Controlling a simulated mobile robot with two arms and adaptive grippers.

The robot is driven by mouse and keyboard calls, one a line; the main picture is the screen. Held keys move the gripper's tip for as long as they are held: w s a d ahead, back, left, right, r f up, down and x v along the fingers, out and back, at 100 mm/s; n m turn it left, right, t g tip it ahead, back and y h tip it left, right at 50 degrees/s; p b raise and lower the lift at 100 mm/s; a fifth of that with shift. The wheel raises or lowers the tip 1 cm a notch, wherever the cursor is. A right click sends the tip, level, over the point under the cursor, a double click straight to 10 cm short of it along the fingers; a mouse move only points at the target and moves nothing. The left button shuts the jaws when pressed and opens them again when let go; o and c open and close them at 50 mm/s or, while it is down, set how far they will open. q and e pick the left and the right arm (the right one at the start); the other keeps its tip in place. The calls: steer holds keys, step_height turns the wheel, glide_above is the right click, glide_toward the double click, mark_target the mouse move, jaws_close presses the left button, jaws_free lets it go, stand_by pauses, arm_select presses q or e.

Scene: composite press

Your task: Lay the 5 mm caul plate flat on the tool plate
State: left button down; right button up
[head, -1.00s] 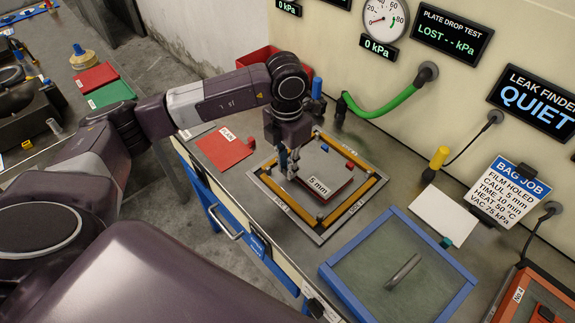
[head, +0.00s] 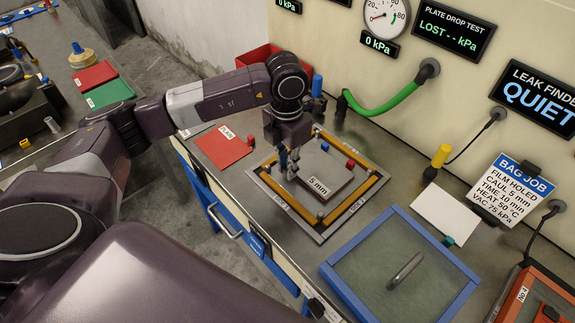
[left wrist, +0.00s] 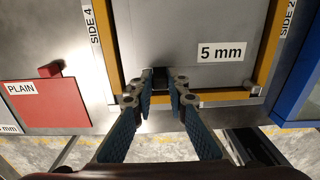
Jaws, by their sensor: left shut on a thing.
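The grey 5 mm caul plate (head: 333,173) lies within the yellow border of the tool plate (head: 322,237) and looks about flat. Its label also shows in the left wrist view, where the caul plate (left wrist: 190,25) fills the space between the yellow strips. My left gripper (head: 289,169) is at the caul plate's near left edge, pointing down. In the left wrist view its fingertips (left wrist: 161,82) are shut on a small dark part at this edge. Whether the plate's whole underside touches the tool plate cannot be told. My right gripper is not in view.
A red PLAIN sheet (head: 222,147) lies left of the tool plate. A blue-framed panel with a handle (head: 404,270) is at the right. A white card (head: 445,214), a yellow-topped tool (head: 440,156) and a green hose (head: 387,108) are behind. Small blue and red pieces stand near the caul plate's far edge.

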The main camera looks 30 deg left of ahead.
arm_select(q)
steer(key=shift+f, duration=0.15)
stand_by(0.5)
steer(key=c, duration=1.8)
jaws_free()
